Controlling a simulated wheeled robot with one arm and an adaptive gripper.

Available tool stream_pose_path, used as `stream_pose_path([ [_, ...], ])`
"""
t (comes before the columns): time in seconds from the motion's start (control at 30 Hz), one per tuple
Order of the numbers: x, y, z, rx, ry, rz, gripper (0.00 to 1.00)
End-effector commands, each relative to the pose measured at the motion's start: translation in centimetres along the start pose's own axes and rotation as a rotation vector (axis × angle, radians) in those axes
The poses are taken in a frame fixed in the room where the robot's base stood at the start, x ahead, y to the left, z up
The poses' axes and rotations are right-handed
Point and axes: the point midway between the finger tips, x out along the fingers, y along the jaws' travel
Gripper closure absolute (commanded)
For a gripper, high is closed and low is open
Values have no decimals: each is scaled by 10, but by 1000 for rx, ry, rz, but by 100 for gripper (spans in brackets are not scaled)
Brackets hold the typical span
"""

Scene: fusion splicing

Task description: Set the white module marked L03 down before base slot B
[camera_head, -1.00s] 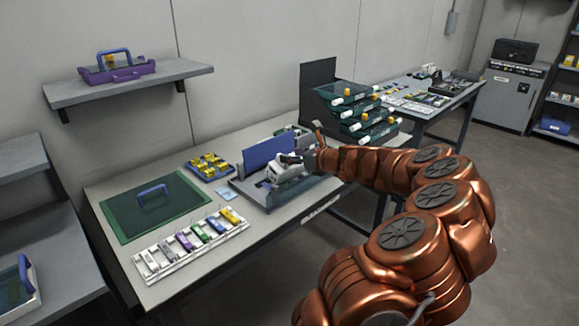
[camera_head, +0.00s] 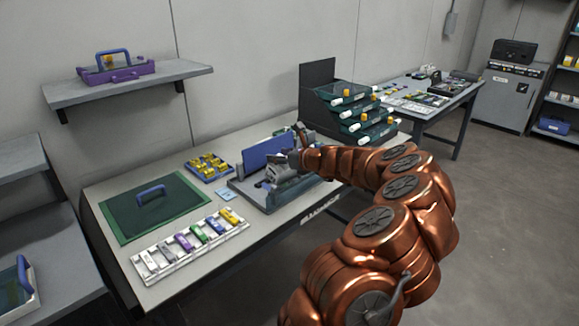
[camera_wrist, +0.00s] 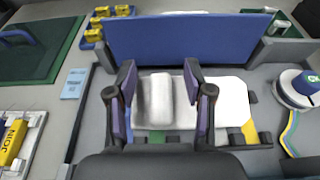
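My gripper (camera_wrist: 160,85) is over the grey tray with the blue upright panel. Its two dark fingers with purple pads stand apart, one on each side of a white raised block (camera_wrist: 160,98), with a visible gap on both sides. The block lies on a white plate-like base (camera_wrist: 225,92); I cannot read L03 on it or tell whether it is a separate module. In the head view my gripper (camera_head: 277,172) is small at the tray. White modules (camera_head: 152,261) also sit in the rack.
The blue panel (camera_wrist: 190,40) rises just behind the fingers. A round white and blue device (camera_wrist: 297,88) is at the right. A rack (camera_head: 180,262) with several coloured modules, a green mat (camera_head: 120,212) and a yellow-filled blue bin (camera_head: 208,166) are at the left. Green drawers (camera_head: 350,110) stand behind.

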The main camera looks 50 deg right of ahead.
Motion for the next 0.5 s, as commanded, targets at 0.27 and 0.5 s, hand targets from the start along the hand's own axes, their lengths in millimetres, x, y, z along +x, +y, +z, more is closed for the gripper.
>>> stream_pose_path([
  [0.27,0,0,0,0,0,-1,77],
  [0.5,0,0,0,1,0,-1,100],
])
